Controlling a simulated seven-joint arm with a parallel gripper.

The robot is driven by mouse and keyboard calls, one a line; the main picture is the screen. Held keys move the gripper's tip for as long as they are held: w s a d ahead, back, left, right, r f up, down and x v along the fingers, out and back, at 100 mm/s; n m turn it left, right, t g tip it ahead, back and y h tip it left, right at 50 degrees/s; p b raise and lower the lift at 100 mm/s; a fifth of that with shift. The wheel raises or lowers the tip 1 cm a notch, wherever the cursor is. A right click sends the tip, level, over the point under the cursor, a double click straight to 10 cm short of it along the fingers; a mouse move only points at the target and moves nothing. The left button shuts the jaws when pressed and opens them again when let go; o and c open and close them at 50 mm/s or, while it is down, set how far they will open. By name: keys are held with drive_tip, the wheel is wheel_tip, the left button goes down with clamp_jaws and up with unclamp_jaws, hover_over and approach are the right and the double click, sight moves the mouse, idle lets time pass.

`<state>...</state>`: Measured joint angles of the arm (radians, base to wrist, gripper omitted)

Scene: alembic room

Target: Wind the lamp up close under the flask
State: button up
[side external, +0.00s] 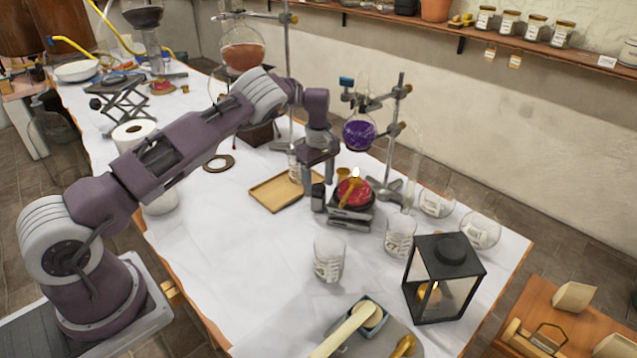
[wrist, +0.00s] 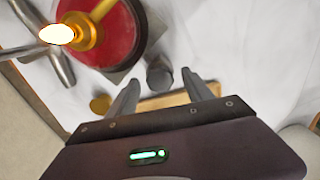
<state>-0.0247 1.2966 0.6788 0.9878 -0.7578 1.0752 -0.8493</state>
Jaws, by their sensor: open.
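The lit brass lamp (side external: 351,190) stands on a round red plate (side external: 361,187) on top of a small dark lifting jack (side external: 352,214). The flask (side external: 359,135) of purple liquid is clamped above, with a clear gap over the flame. In the wrist view the lamp (wrist: 88,32) and red plate (wrist: 122,30) are at upper left. A dark knob (side external: 318,196) sticks out on the jack's left side. My gripper (side external: 317,183) points down over it, open. In the wrist view the knob (wrist: 160,73) lies between my open fingertips (wrist: 161,78); contact cannot be told.
A wooden tray (side external: 272,203) lies left of my gripper. A clamp stand (side external: 391,160) rises behind the jack. Glass beakers (side external: 329,257) and a black lantern (side external: 444,277) stand in front and to the right. The cloth at front left is clear.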

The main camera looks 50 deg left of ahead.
drive_tip(key=shift+f, duration=0.15)
clamp_jaws()
drive_tip(key=shift+m, duration=0.4)
drive_tip(key=m, duration=0.8)
drive_tip(key=shift+m, duration=0.3)
drive_tip(key=m, duration=0.4)
drive_tip(key=shift+m, duration=2.7)
